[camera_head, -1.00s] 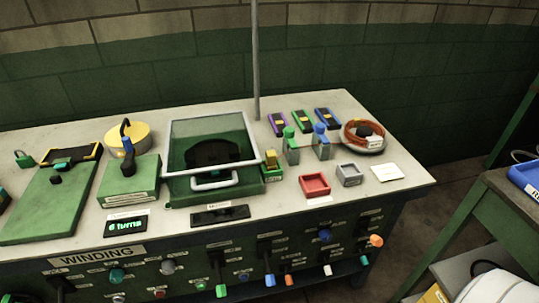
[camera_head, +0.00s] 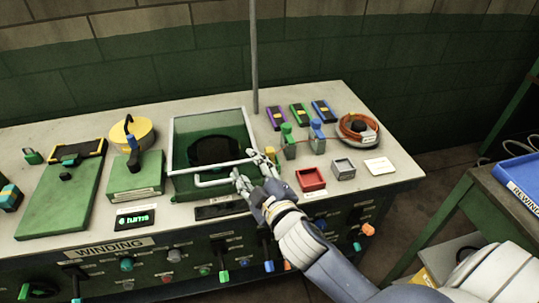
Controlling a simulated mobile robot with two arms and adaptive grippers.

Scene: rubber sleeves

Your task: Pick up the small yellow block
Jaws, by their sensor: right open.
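The small yellow block (camera_head: 270,152) sits on a small green base just right of the glass-covered box, on the workbench. My right gripper (camera_head: 248,167) reaches in from the lower right, with its fingers spread open and empty. I cannot tell whether a finger touches the block. My left gripper is not in view.
The glass-lidded box (camera_head: 209,118) with its white handle stands close left of the gripper. A green clamp post (camera_head: 288,138) and a blue one (camera_head: 317,138) stand to the right. A red tray (camera_head: 310,179) and a grey tray (camera_head: 343,169) lie nearer the front.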

